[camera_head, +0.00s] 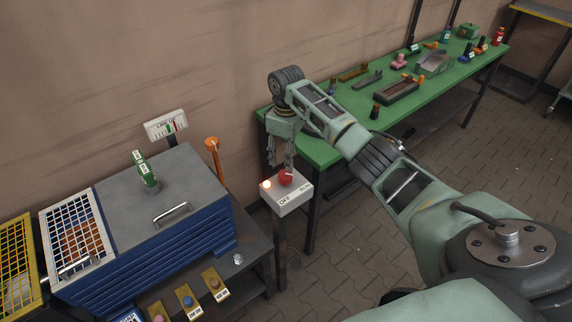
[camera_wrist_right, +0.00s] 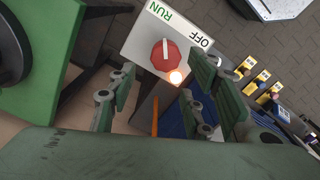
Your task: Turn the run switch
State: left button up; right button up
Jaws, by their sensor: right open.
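The run switch is a red round knob (camera_head: 286,177) on top of a pale box (camera_head: 291,198) on a post, with OFF and RUN lettering. In the right wrist view the knob (camera_wrist_right: 165,55) has a pale line on it; I cannot tell for sure which label it marks. A small lamp (camera_wrist_right: 176,77) glows beside the knob. My right gripper (camera_head: 280,163) points down just above the box, close to the knob. Its open fingers show on either side of the knob in the wrist view (camera_wrist_right: 160,80), with nothing between them. My left gripper is not in view.
A green workbench (camera_head: 335,150) with several parts lies to the right, under my right arm.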

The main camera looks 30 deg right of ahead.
notch_tip(320, 180, up, 5)
jog(key=shift+r, duration=0.2)
dwell(0.5)
